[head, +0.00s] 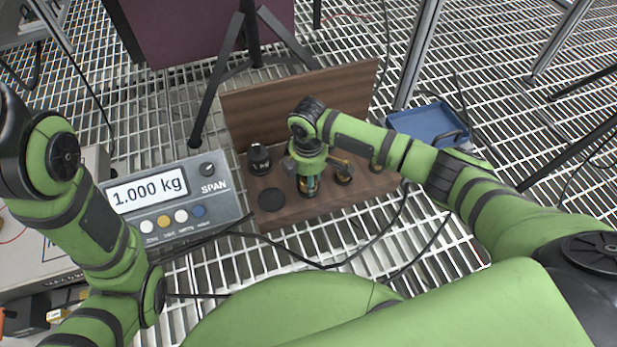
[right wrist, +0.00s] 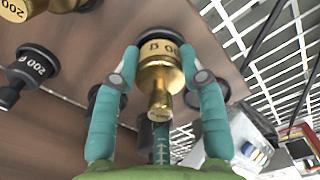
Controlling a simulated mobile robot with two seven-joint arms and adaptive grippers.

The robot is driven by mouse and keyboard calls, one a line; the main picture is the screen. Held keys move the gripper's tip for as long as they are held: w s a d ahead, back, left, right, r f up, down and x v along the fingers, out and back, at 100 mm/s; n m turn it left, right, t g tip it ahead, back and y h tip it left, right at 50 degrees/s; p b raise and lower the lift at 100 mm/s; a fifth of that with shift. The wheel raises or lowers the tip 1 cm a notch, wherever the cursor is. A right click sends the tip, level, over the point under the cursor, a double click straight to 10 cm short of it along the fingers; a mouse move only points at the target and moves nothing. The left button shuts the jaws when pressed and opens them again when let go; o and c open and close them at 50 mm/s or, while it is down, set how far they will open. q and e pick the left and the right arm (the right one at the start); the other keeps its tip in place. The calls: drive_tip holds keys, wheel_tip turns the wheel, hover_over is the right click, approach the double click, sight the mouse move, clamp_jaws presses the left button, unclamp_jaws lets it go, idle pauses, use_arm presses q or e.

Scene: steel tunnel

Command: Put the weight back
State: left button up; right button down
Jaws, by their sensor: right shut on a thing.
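My right gripper (head: 308,186) reaches down over the wooden weight rack (head: 312,212) and is shut on a brass weight with a dark band. In the right wrist view the teal fingers grip this brass weight (right wrist: 162,78) from both sides; part of its number shows. In the head view the hand hides most of it, and I cannot tell whether it touches the rack. A black weight (head: 259,159) stands left of the hand. Brass weights (head: 343,171) stand to its right. An empty dark round spot (head: 270,199) lies at the front left. My left gripper is out of frame.
The scale (head: 170,203) left of the rack reads 1.000 kg. A blue tray (head: 428,122) lies behind right. The rack has a raised wooden back (head: 250,108). Black cables (head: 330,266) cross the grating in front. Tripod legs (head: 210,100) stand behind.

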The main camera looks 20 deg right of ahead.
drive_tip(key=c, duration=0.7)
unclamp_jaws()
